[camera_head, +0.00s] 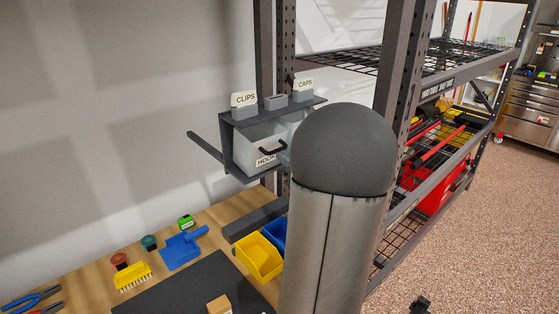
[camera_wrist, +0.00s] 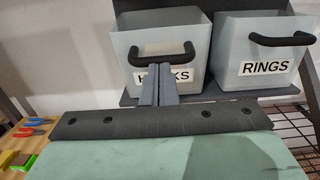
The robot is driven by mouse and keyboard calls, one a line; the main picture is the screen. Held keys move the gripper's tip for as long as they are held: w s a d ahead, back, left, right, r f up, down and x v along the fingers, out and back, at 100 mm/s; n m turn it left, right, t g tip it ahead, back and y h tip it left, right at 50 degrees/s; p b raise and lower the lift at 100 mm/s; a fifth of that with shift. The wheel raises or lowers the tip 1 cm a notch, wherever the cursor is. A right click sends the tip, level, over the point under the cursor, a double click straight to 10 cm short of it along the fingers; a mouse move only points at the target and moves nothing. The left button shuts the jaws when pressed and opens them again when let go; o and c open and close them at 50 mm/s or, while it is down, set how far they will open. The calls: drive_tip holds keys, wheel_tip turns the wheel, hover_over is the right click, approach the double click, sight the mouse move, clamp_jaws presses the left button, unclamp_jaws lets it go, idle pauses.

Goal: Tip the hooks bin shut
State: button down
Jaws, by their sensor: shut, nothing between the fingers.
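The hooks bin (camera_wrist: 128,52) is a pale translucent bin with a black bar handle (camera_wrist: 161,48) and a HOOKS label. In the wrist view it is at upper centre, its top showing open; its exact tilt is hard to tell. In the head view the hooks bin (camera_head: 252,141) sits in a dark grey holder, partly behind my arm. My gripper (camera_wrist: 159,70) is shut and empty. Its fingers overlap the middle of the label, just below the handle; I cannot tell whether they touch the bin. My gripper is hidden in the head view.
The rings bin (camera_wrist: 265,50) sits just right of the hooks bin. A steel rack stands at right.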

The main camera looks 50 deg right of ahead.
drive_tip(key=shift+w+d+r, duration=0.1)
drive_tip(key=shift+w+r, duration=0.5)
drive_tip(key=shift+w, duration=0.05)
drive_tip(key=shift+w+r, duration=0.1)
drive_tip(key=shift+b, duration=0.35)
drive_tip(key=s+a+b, duration=0.1)
drive_tip(key=s+b, duration=0.3)
drive_tip(key=s, duration=0.9)
drive_tip(key=shift+a+f, duration=0.25)
drive_tip(key=shift+a, duration=0.1)
